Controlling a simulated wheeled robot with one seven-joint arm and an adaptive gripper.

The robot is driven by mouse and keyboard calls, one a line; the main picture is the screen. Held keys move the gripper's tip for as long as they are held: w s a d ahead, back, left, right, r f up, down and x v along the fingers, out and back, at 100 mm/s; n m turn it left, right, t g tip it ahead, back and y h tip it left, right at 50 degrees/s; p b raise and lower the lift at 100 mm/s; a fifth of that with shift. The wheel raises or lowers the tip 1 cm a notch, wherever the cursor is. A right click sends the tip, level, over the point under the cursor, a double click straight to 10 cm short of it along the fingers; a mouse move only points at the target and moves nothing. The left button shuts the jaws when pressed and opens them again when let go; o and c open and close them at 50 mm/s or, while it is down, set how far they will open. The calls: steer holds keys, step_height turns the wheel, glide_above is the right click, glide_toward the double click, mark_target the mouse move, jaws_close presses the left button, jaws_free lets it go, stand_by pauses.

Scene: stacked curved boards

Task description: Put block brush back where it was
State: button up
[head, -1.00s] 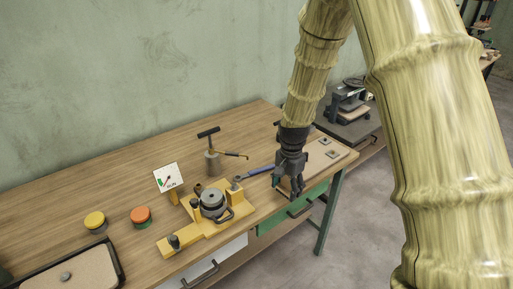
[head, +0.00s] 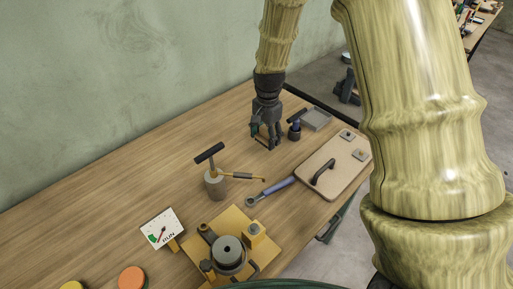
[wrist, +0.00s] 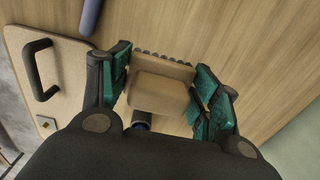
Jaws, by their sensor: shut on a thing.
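The block brush (wrist: 158,94) is a tan block with a row of dark bristles along one edge. It shows between the fingers of my gripper (wrist: 165,80) in the wrist view. My gripper is shut on it. In the head view my gripper (head: 266,138) is low over the back right of the wooden table, left of a small dark bottle. There the brush is mostly hidden by the fingers. I cannot tell whether the brush touches the table.
A board with a black handle (head: 335,188) lies at the right edge. The table's back left is clear.

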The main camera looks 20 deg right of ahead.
mark_target(268, 139)
steer(key=shift+w, duration=0.25)
steer(key=s+f+p, duration=0.1)
steer(key=f, duration=0.1)
steer(key=shift+s+d+f+p, duration=0.15)
steer(key=shift+s+f+p, duration=0.2)
steer(key=shift+s+f, duration=0.05)
steer(key=shift+w+f, duration=0.3)
steer(key=shift+f, duration=0.3)
steer(key=shift+w+f, duration=0.3)
steer(key=shift+f, duration=0.25)
steer(key=shift+w+f, duration=0.2)
steer(key=shift+f, duration=0.05)
steer(key=shift+s+f+p, duration=0.25)
steer(key=shift+s+p, duration=0.15)
steer(key=shift+p, duration=0.05)
steer(key=shift+s+f, duration=0.15)
steer(key=shift+f, duration=0.15)
steer(key=f, duration=0.1)
steer(key=f+p, duration=0.1)
steer(key=shift+w+f, duration=0.35)
steer(key=shift+s, duration=0.2)
steer(key=shift+w+f, duration=0.1)
steer(key=shift+f, duration=0.05)
steer(key=o, duration=1.3)
steer(key=shift+c, duration=0.2)
